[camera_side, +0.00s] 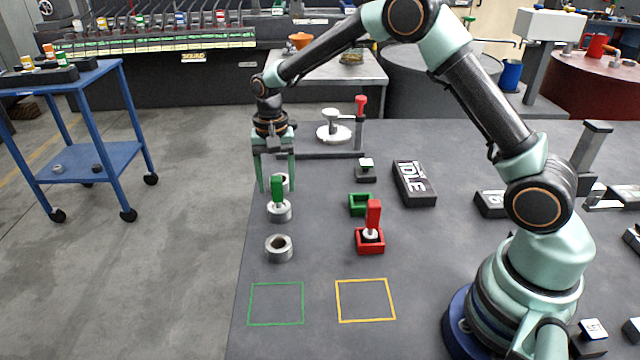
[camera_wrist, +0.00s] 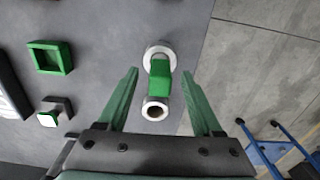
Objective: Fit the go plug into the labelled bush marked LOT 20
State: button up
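The go plug with a green handle (camera_side: 278,188) stands upright in the middle one of three grey metal bushes (camera_side: 279,211). A near bush (camera_side: 279,248) is empty, and a far bush (camera_side: 284,179) is partly hidden by my gripper. In the wrist view the green handle (camera_wrist: 160,77) rises from its bush (camera_wrist: 158,50), with the open-bored far bush (camera_wrist: 155,109) below it. My gripper (camera_side: 277,191) is open and empty, pointing down by the far bush and the handle. Its fingers (camera_wrist: 160,73) lie either side of the handle in the wrist view. No LOT 20 marking is readable.
An empty green holder (camera_side: 361,204) and a red holder (camera_side: 370,246) with a red-handled plug (camera_side: 373,218) stand to the right. A black IDLE box (camera_side: 414,183) lies beyond. Green (camera_side: 276,324) and yellow (camera_side: 365,321) outlined squares are clear. The table's left edge is close.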

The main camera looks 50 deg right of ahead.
jog(key=shift+r, duration=0.1)
notch_tip(320, 180, up, 12)
dwell(0.5)
jog(key=s+d+r+n+t, duration=0.2)
jog(key=s+r+n+t, duration=0.15)
jog(key=s+r, duration=0.6)
jog(key=s+d+f+n+t, duration=0.1)
jog(key=s+f+n, duration=0.3)
jog(key=s, duration=0.7)
jog(key=shift+s+d+f+n+t, duration=0.15)
jog(key=shift+s+n+t, duration=0.25)
jog(key=shift+n+t, duration=0.15)
